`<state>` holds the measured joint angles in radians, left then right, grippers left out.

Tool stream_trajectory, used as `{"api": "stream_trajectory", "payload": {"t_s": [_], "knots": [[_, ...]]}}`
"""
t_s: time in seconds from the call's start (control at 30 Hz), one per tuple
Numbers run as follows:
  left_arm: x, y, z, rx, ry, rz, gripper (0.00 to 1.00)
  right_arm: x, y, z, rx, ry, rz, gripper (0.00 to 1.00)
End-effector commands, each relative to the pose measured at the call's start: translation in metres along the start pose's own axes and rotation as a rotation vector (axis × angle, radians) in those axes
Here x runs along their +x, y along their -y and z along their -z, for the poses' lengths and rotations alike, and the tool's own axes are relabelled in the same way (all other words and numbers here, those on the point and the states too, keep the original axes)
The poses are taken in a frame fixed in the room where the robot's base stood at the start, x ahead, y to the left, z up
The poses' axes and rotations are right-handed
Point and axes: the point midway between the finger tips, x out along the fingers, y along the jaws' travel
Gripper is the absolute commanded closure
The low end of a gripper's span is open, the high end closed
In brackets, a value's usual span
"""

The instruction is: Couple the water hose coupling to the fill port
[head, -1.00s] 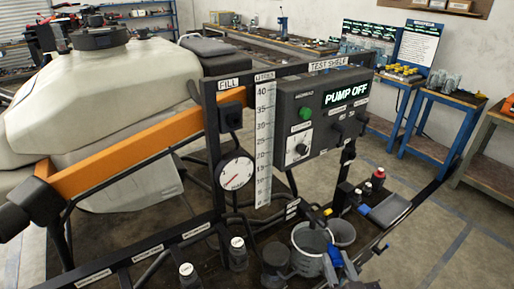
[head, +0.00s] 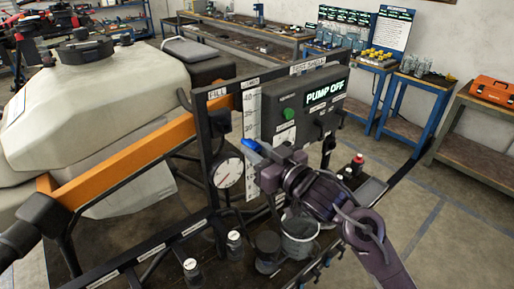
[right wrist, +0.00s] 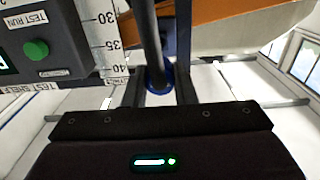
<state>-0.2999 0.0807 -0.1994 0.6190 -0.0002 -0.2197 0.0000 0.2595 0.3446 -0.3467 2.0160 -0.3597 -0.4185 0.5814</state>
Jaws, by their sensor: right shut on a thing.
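My right gripper (head: 262,156) reaches in from the lower right and is shut on the water hose coupling, a blue piece (head: 251,146) poking out to the left of the jaws. In the right wrist view the coupling shows as a blue ring (right wrist: 158,80) with a dark hose (right wrist: 147,35) running from it. The fill port (head: 221,122) is a black fitting under the FILL label, up and left of the coupling. A gap shows between them in the head view. My left gripper is out of view.
A pressure gauge (head: 228,173) and white litre scale (head: 251,115) are close to the gripper. The pump box (head: 302,112) reads PUMP OFF. A large pale tank (head: 105,105) stands at left behind an orange bar (head: 140,147). Bottles and cups stand below.

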Motion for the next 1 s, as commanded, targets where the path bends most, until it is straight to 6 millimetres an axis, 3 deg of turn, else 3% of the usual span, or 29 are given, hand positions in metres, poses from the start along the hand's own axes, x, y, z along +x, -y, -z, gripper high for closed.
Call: {"api": "stream_trajectory", "payload": {"t_s": [0.3,0.7,1.0], "knots": [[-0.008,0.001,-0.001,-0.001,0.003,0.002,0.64,-0.001,0.000,0.002,-0.001,0.002,0.000,1.00],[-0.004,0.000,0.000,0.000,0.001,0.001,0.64,0.038,0.000,0.001,-0.001,0.000,-0.001,1.00],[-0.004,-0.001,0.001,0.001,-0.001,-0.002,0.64,0.055,0.000,0.001,-0.001,0.000,0.000,1.00]]}}
